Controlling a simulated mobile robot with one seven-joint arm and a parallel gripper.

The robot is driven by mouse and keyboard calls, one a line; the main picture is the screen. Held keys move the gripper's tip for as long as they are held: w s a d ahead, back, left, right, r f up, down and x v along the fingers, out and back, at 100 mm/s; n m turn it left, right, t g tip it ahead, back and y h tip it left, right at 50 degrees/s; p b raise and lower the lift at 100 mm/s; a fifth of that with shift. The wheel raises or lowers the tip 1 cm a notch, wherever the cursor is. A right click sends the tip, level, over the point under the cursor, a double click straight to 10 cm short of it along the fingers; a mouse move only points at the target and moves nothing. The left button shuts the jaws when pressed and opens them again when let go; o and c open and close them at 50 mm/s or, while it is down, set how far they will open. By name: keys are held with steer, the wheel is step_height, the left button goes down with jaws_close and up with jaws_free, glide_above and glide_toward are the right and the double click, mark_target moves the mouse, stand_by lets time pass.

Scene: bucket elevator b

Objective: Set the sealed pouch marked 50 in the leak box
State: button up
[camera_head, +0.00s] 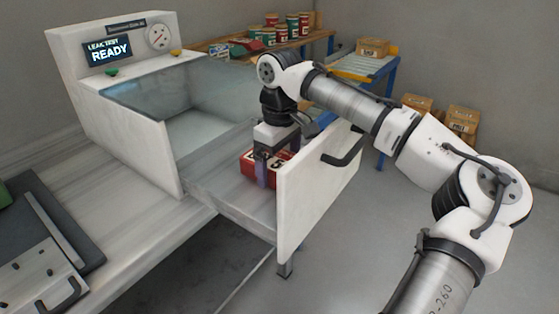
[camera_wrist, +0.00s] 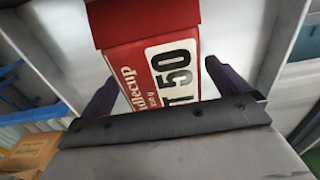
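The pouch marked 50 (camera_wrist: 160,75) is red with a white label and black digits. In the head view the red pouch (camera_head: 248,166) is at the pulled-out drawer (camera_head: 232,193) of the leak box, just behind its white front panel. The leak box (camera_head: 122,120) has a window and a display reading "LEAK TEST READY". My gripper (camera_head: 266,172) points down over the drawer, its purple fingers at the pouch. In the wrist view its fingers (camera_wrist: 162,80) flank the pouch. I cannot tell whether they press on it or whether the pouch rests on the drawer floor.
The drawer's front panel (camera_head: 305,190) with a black handle stands close beside my gripper. Shelves with jars (camera_head: 292,27) and a blue-framed table with a carton (camera_head: 372,47) are at the back. Cartons (camera_head: 462,118) stand at right. A dark tray (camera_head: 45,250) lies at lower left.

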mark_target(280, 160)
steer(key=shift+r, duration=0.1)
step_height(280, 160, up, 12)
steer(key=p, duration=0.1)
stand_by(0.4)
stand_by(1.2)
